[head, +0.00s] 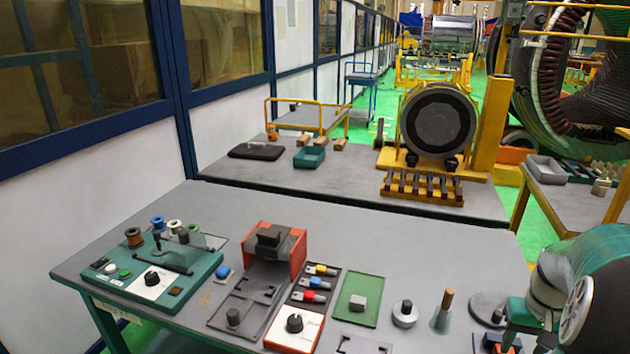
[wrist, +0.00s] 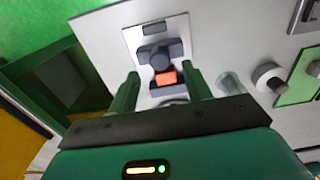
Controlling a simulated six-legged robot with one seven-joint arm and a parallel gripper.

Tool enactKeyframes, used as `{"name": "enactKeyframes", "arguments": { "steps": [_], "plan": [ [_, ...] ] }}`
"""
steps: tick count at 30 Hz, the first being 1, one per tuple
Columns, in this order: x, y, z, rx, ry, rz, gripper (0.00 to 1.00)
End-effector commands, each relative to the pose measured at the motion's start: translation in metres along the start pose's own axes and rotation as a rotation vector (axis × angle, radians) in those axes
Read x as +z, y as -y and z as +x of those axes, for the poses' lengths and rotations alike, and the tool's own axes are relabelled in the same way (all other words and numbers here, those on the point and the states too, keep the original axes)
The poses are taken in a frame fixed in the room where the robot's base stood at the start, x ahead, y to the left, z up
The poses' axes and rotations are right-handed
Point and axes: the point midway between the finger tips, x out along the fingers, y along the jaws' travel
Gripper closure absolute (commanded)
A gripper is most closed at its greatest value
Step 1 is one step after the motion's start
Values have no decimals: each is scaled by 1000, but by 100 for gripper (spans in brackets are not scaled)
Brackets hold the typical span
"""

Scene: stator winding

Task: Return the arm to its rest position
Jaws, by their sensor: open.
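My gripper (wrist: 160,84) is open in the wrist view, its two green fingers spread apart with nothing held between them. Beyond the fingertips is a white plate (wrist: 134,46) carrying a dark rounded block (wrist: 160,58) and a small orange block (wrist: 166,77). The orange block shows in the gap between the fingers, apart from both as far as I can tell. In the head view, my green arm fills the lower right corner, over the right end of the grey workbench (head: 400,245). My fingertips are not clear there.
A green winding station (head: 205,275), a red fixture (head: 290,245), a green pad (head: 358,300), a metal cylinder (head: 405,313) and a cone with a wooden top (head: 441,314) stand on the bench. Behind is a second bench with a round stator (head: 437,122). The bench's back middle is clear.

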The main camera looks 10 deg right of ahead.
Motion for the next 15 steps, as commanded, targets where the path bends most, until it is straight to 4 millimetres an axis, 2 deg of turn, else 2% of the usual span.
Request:
{"name": "enactKeyframes", "arguments": {
  "steps": [2, 5, 11, 15],
  "plan": [
    [0, 10, -6, 6, -11, -14, 51],
    [1, 38, -20, 20, -42, -54, 51],
    [24, 129, -62, 42, -156, -180, 51],
    [55, 186, -86, 32, -244, -269, 51]
  ]
}}
